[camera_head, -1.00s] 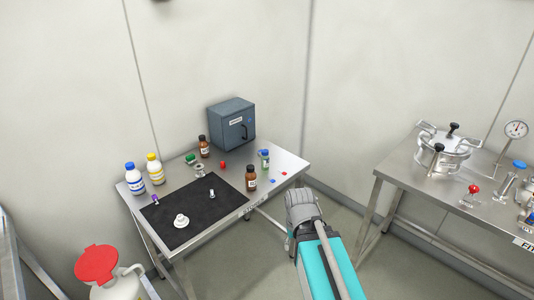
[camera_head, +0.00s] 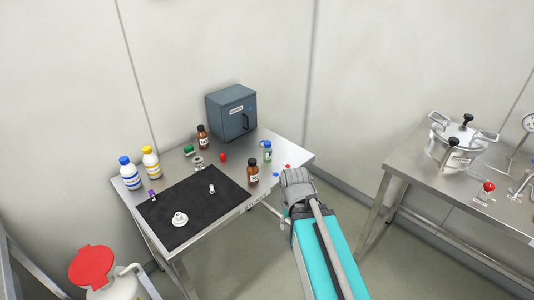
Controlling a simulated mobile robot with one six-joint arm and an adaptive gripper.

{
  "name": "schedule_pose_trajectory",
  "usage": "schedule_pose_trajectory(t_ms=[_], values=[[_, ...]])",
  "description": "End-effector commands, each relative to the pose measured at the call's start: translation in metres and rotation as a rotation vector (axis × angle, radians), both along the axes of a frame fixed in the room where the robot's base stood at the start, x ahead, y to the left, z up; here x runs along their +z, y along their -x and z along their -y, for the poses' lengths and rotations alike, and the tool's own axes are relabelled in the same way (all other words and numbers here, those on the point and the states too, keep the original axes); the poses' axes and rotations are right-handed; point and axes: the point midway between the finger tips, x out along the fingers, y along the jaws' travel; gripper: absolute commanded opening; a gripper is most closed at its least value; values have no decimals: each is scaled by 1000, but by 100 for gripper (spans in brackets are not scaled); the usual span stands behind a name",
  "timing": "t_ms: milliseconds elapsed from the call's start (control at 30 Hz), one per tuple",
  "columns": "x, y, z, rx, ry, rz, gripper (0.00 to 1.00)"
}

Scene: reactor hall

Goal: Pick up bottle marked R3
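Several bottles stand upright on the steel table (camera_head: 305,160). Two are brown with dark caps: one at the front (camera_head: 253,173) and one at the back (camera_head: 202,138). Two are white, one with a blue cap (camera_head: 129,174) and one with a yellow cap (camera_head: 151,163). The labels are too small for me to tell which reads R3. My teal and grey arm reaches up beside the table's right front corner. Its grey end is near the front brown bottle, apart from it; I cannot make out gripper fingers.
A black mat (camera_head: 215,203) with small white parts covers the table's front. A grey cabinet (camera_head: 231,112) stands at the back. A second steel table (camera_head: 408,170) at right holds a metal vessel (camera_head: 456,145). A red-lidded container (camera_head: 92,268) is at lower left.

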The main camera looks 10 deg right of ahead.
Motion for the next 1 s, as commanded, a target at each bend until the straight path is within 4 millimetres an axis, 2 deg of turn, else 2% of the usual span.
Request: schedule_pose_trajectory(t_ms=[33,133,167,267,367,467,700,1000], values=[[0,0,0,0,0,1,68],[-1,-3,0,1,-1,10,87],[-2,-5,0,2,-2,16,89],[-6,-17,-1,7,-7,51,89],[-12,-36,-4,7,-15,112,89],[-18,-64,-6,17,-25,201,89],[-26,-151,-9,42,-47,500,89],[-12,-254,-8,50,-52,904,89]])
